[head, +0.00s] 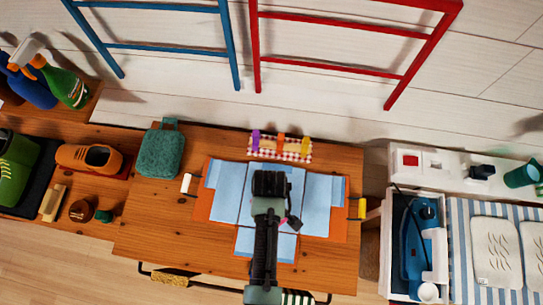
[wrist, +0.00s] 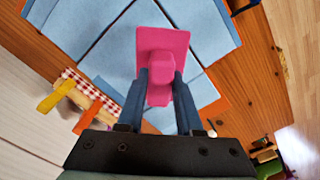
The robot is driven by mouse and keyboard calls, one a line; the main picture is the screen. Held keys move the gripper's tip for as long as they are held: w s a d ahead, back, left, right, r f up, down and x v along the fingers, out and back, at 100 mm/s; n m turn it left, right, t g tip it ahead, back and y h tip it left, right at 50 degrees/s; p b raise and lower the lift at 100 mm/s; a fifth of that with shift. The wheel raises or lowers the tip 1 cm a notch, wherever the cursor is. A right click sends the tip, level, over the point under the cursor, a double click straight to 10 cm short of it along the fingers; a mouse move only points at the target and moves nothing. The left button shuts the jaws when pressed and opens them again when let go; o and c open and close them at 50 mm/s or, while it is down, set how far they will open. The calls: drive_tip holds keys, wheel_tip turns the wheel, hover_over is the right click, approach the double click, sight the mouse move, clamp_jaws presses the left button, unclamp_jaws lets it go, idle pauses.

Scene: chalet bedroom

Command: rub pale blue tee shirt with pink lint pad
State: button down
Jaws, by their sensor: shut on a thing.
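The pale blue tee shirt (head: 226,186) lies flat on an orange sheet (head: 338,222) on the wooden table, and it also fills the upper part of the wrist view (wrist: 95,45). My gripper (wrist: 161,85) is shut on the handle of the pink lint pad (wrist: 163,42). The pad is over the middle of the shirt; I cannot tell whether it touches the cloth.
On the wooden table (head: 165,240) are a teal bag (head: 161,150), a checked cloth (head: 283,155) with colored pegs behind the shirt, and a small white item (head: 186,183) at left. A white unit with a blue iron (head: 417,240) stands right. Blue and red ladder-like frames rise behind.

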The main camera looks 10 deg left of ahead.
drive_tip(key=shift+r+p, duration=1.1)
drive_tip(key=shift+r, duration=0.45)
